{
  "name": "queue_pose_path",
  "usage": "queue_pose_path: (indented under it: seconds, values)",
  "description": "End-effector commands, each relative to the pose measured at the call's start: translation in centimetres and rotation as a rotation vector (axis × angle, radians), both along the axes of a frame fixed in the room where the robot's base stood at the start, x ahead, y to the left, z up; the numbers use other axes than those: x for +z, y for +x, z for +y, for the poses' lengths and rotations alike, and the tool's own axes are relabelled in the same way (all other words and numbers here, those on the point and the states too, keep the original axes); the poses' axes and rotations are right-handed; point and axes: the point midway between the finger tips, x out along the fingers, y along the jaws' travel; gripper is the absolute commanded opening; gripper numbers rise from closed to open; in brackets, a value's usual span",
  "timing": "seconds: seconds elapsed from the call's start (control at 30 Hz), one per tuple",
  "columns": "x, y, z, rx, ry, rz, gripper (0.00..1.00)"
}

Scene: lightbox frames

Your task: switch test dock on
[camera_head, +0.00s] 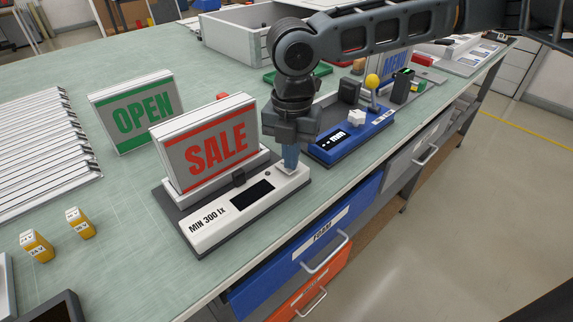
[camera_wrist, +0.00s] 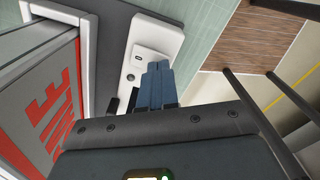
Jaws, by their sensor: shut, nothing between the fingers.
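The test dock (camera_head: 215,231) is a white-fronted unit on a dark base, labelled "MIN 300 lx", with a dark, blank display (camera_head: 252,195). A lightbox sign reading "SALE" (camera_head: 213,150) stands upright on it. My gripper (camera_head: 290,167) is shut and empty, pointing down over the dock's right end. In the wrist view its blue fingertips (camera_wrist: 158,68) are beside a raised white switch (camera_wrist: 151,57) with a small dark mark. I cannot tell whether they touch it. A small round knob or button (camera_head: 267,173) sits between display and switch.
An "OPEN" sign (camera_head: 138,112) stands behind left. A blue unit (camera_head: 350,138) with a lit display and a yellow ball-topped lever (camera_head: 372,82) is to the right. Yellow-orange blocks (camera_head: 37,246) lie front left. The table's front edge, with drawers below, is close by.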

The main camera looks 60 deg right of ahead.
Motion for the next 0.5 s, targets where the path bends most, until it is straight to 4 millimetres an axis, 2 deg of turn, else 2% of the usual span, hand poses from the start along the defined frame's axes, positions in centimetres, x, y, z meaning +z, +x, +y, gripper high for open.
queue_pose_path:
  seconds: [0.5]
  values:
    - [-0.77,0.00,0.01,0.000,0.000,0.000,0.00]
